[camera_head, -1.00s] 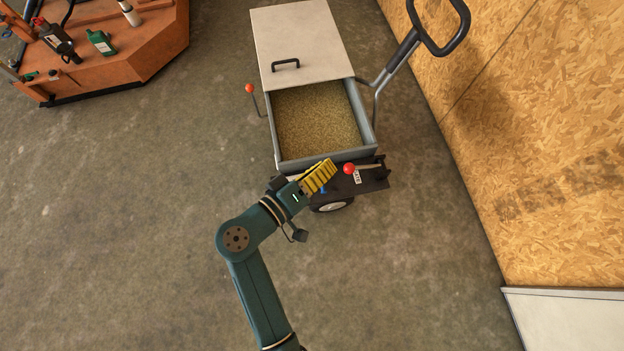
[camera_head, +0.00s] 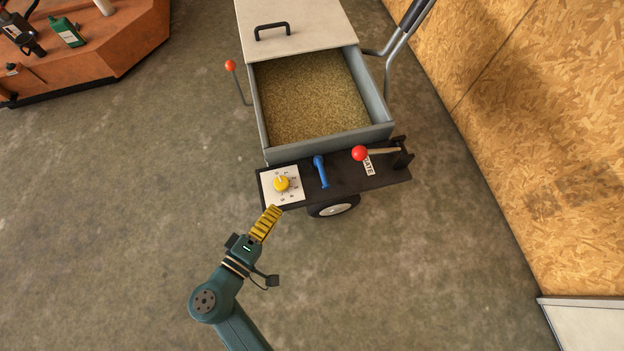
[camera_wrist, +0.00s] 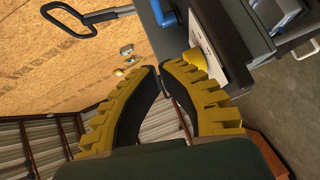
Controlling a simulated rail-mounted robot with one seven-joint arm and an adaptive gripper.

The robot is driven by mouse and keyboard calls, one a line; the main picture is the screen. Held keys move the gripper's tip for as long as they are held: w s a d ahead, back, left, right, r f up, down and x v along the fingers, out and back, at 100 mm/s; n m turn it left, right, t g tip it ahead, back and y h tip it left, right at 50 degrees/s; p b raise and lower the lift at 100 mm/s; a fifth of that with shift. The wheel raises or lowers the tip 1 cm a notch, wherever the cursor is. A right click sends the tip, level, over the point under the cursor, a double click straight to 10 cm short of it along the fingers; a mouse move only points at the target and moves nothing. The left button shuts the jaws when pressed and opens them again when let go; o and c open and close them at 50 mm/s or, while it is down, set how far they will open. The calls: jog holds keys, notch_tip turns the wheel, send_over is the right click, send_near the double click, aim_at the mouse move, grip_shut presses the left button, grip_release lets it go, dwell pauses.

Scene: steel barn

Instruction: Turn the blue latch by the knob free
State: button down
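The blue latch (camera_head: 320,171) lies on the black shelf (camera_head: 345,180) at the front of the spreader cart, lengthwise toward the shelf's front edge. A yellow dial knob (camera_head: 282,184) on a white scale plate is to its left. A red ball-ended lever (camera_head: 360,153) by a GATE label is to its right. My gripper (camera_head: 272,212) is just off the shelf's front left corner, apart from the latch. In the wrist view its yellow fingers (camera_wrist: 160,72) have their tips together with nothing seen between them.
The cart's hopper (camera_head: 312,95) is full of grain, its pale lid partly slid back. A red-tipped rod (camera_head: 230,65) stands out at its left. A chipboard wall (camera_head: 530,120) is on the right. An orange bench (camera_head: 110,40) is top left. The floor left of the cart is clear.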

jog(key=shift+d, duration=0.1)
jog(key=b, duration=0.5)
send_near(320, 167)
jog(key=w, duration=0.1)
jog(key=w+a, duration=0.1)
jog(key=w, duration=0.1)
jog(key=shift+f, duration=0.25)
jog(key=d, duration=0.1)
jog(key=w+d, duration=0.1)
jog(key=d+b, duration=0.1)
jog(key=shift+w+d+f, duration=0.2)
jog(key=shift+w+f, duration=0.05)
jog(key=shift+w, duration=0.1)
jog(key=shift+d, duration=0.35)
jog(key=shift+w, duration=0.1)
